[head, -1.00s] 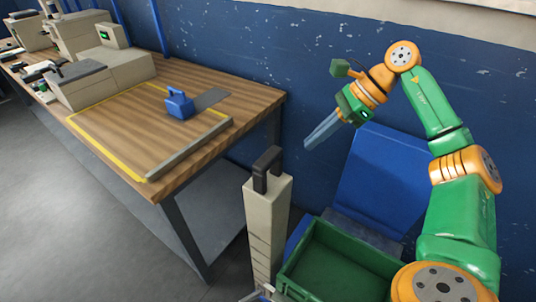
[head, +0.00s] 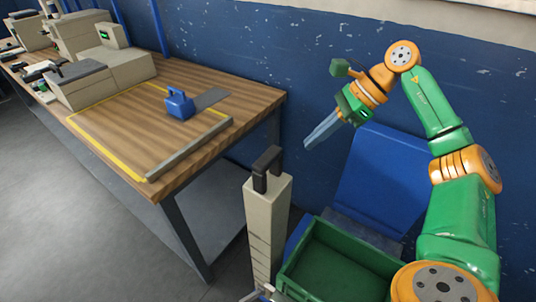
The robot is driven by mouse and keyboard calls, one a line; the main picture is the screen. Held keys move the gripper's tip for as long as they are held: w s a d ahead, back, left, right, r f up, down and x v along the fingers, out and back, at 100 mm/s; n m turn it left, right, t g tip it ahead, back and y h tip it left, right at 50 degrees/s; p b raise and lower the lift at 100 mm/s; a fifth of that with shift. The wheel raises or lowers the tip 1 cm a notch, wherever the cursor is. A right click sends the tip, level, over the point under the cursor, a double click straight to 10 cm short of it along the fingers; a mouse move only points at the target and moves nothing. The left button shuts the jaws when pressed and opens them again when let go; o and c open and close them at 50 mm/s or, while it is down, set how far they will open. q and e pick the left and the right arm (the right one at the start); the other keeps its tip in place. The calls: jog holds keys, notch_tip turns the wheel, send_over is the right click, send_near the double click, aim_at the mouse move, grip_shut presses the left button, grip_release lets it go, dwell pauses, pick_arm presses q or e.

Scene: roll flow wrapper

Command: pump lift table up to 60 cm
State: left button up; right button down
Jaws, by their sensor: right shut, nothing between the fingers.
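A beige upright post (head: 266,225) with a dark handle (head: 266,168) on top stands right of the wooden bench. Dark marks run down its side. I cannot tell for certain that it belongs to the lift table. A green crate (head: 300,262) is beside it at the bottom, and what bears the crate is mostly hidden. My right gripper (head: 312,143) is shut and empty, raised in front of the blue wall, above and right of the dark handle and apart from it. My left gripper is out of view.
The wooden bench (head: 243,98) carries a blue-handled tool (head: 180,103), a yellow-outlined area, a grey bar (head: 188,149) and beige machines (head: 90,78). A blue panel (head: 377,185) stands behind the crate, near my right arm. Grey floor (head: 70,225) is clear at the left.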

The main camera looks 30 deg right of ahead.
jog(key=g+h+p, duration=0.1)
jog(key=h+p, duration=0.1)
jog(key=p, duration=0.7)
send_near(269, 155)
jog(key=shift+d+r, duration=0.25)
jog(key=b+x, duration=0.5)
jog(key=x, duration=0.1)
jog(key=shift+a+f, duration=0.15)
jog(key=shift+f, duration=0.35)
jog(key=shift+a, duration=0.1)
